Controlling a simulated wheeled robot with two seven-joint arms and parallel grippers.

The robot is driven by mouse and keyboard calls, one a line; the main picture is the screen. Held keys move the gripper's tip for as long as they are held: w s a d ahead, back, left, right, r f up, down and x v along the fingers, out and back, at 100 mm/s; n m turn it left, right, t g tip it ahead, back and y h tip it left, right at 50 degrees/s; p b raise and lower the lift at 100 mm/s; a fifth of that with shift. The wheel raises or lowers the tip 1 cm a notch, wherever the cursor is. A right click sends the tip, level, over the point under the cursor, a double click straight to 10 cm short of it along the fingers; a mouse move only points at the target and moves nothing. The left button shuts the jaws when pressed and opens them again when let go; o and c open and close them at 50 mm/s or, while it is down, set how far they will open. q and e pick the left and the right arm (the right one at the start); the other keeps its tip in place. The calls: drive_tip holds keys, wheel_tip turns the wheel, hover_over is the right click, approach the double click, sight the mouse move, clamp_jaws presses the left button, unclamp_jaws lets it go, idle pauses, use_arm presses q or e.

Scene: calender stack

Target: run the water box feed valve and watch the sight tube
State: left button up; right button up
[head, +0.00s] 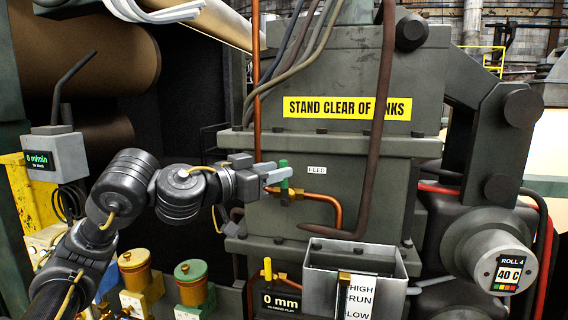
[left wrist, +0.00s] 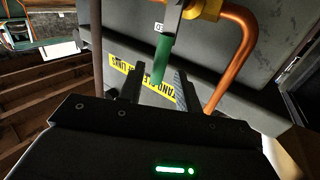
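The feed valve has a green handle (head: 284,171) on a copper pipe (head: 325,203), beside a FEED label (head: 316,170). My left gripper (head: 278,174) is at this handle. In the left wrist view the green handle (left wrist: 162,58) reaches between the open fingers (left wrist: 158,88), with gaps showing on both sides. The open-topped grey water box (head: 385,257) is below right. On its front is a narrow brass-topped sight tube (head: 344,280) beside a HIGH, RUN, LOW scale (head: 361,297). Its water level is too small to read. My right gripper is not in view.
A second valve with a yellow handle (head: 267,268) stands below, above a 0 mm display (head: 281,302). A dark hanging pipe (head: 378,130) runs right of the FEED label. A lever box reading 0 m/min (head: 66,157) and yellow and green pots (head: 195,284) are at left.

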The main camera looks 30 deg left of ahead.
use_arm(q)
drive_tip(key=shift+x, duration=1.2)
drive_tip(key=shift+w+d, duration=0.1)
drive_tip(key=shift+d, duration=0.05)
drive_tip(key=shift+w, duration=0.1)
drive_tip(key=c, duration=0.7)
clamp_jaws()
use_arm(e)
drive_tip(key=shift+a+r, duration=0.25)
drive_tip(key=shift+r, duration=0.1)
